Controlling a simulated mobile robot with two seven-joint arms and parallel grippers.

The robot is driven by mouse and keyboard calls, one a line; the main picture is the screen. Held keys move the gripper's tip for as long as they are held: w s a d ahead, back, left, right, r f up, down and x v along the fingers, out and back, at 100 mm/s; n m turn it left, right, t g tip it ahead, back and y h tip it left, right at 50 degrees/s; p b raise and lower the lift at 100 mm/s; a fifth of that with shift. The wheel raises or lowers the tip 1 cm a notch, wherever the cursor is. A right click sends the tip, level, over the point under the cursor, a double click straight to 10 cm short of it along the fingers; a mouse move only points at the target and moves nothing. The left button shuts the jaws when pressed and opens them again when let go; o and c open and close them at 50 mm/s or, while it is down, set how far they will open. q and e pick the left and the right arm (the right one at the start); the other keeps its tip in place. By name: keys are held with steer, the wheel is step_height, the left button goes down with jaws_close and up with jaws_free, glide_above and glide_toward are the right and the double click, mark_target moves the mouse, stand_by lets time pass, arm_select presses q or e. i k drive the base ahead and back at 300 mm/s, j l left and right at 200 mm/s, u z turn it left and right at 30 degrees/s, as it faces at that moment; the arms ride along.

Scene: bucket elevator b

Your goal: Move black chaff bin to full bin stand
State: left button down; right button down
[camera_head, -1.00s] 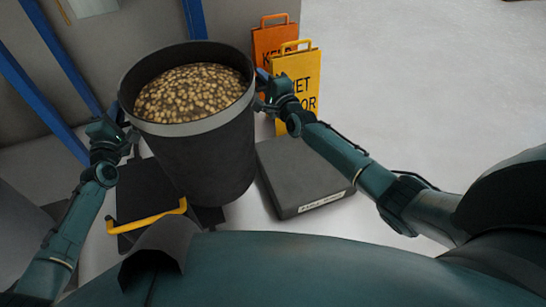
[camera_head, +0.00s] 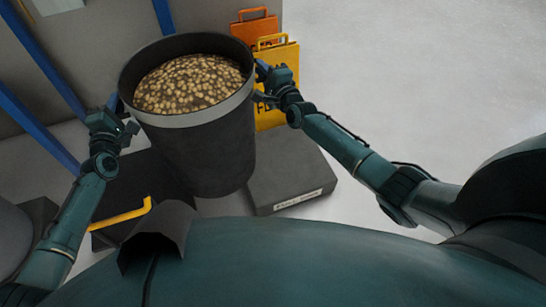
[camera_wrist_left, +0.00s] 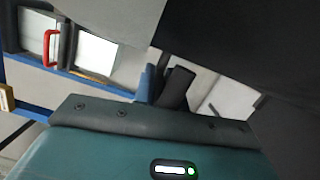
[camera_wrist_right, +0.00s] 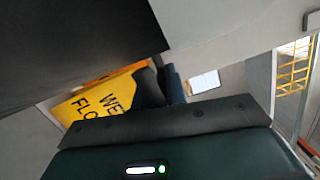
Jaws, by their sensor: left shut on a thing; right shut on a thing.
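The black chaff bin (camera_head: 208,155) with a grey rim band is full of tan, grain-like chaff. It is held upright between my two grippers. My left gripper (camera_head: 122,118) is shut at the left side of its rim. My right gripper (camera_head: 262,85) is shut at the right side of its rim. The bin wall fills the top of the left wrist view (camera_wrist_left: 260,50) and the right wrist view (camera_wrist_right: 70,45). The full bin stand (camera_head: 290,178), a low dark grey block with a white label, lies just right of the bin. The bin hides its left part, and I cannot see the bin's underside clearly.
A yellow wet-floor sign (camera_head: 280,75) and an orange sign (camera_head: 255,30) stand behind the stand. A dark platform with a yellow handle (camera_head: 122,215) lies to the left. Blue posts (camera_head: 45,60) stand at the left. The floor at right is clear.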

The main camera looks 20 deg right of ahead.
mark_target(282, 159)
steer(key=l, duration=1.3)
